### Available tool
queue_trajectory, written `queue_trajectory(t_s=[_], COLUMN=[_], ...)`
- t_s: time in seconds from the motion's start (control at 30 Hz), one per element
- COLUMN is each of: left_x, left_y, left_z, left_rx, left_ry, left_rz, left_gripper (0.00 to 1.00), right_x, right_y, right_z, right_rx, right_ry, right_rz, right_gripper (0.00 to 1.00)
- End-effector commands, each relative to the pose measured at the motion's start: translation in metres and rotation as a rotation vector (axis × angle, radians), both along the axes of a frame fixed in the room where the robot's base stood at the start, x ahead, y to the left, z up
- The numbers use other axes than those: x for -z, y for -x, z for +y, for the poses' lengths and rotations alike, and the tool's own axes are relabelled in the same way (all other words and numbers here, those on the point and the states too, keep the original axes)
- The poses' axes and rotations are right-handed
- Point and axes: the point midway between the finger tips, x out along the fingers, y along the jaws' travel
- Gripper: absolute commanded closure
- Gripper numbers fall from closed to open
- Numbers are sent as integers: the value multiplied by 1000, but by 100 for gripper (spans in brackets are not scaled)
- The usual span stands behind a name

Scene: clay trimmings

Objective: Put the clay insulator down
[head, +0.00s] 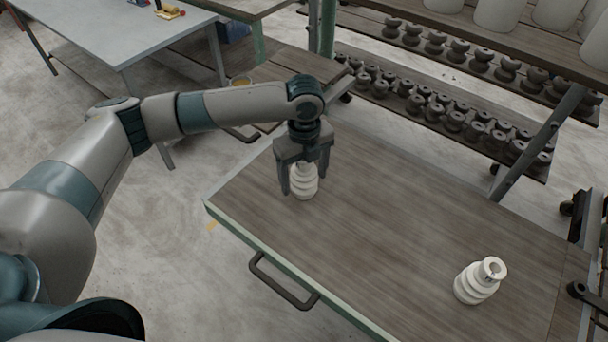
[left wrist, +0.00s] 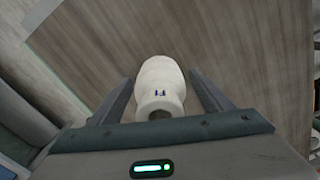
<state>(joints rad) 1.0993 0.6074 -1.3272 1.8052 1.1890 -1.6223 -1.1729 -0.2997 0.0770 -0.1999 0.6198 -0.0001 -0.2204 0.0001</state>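A white, ribbed clay insulator (head: 304,181) is upright at the far left part of the wooden cart top (head: 380,230). My left gripper (head: 304,184) points down over it, with one finger on each side. In the left wrist view the insulator (left wrist: 161,88) is between the two fingers (left wrist: 161,84), with a narrow gap showing on each side, so the gripper looks open around it. Its base seems to be on the wood, but contact is hard to tell. Its upper part is partly hidden by the gripper. My right gripper is not in view.
The wood between the two is clear. A dark handle (head: 283,283) sticks out from the near edge. Shelves of dark insulators (head: 440,105) stand behind, and a grey table (head: 110,35) at the back left.

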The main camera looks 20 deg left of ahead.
Motion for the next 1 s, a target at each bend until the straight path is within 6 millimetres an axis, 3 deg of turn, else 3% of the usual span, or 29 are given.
queue_trajectory(t_s=[0.27, 0.47, 1.0], left_x=[-2, -15, -102], left_y=[0, -1, -1], left_z=[0, 0, 0], left_rx=[0, 0, 1], left_ry=[0, 1, 1], left_rz=[-1, -1, -4], left_gripper=[27, 27, 27], right_x=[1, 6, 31], right_y=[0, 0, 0], right_z=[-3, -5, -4], right_rx=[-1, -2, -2], right_ry=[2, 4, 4], right_rz=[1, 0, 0], right_gripper=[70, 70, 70])
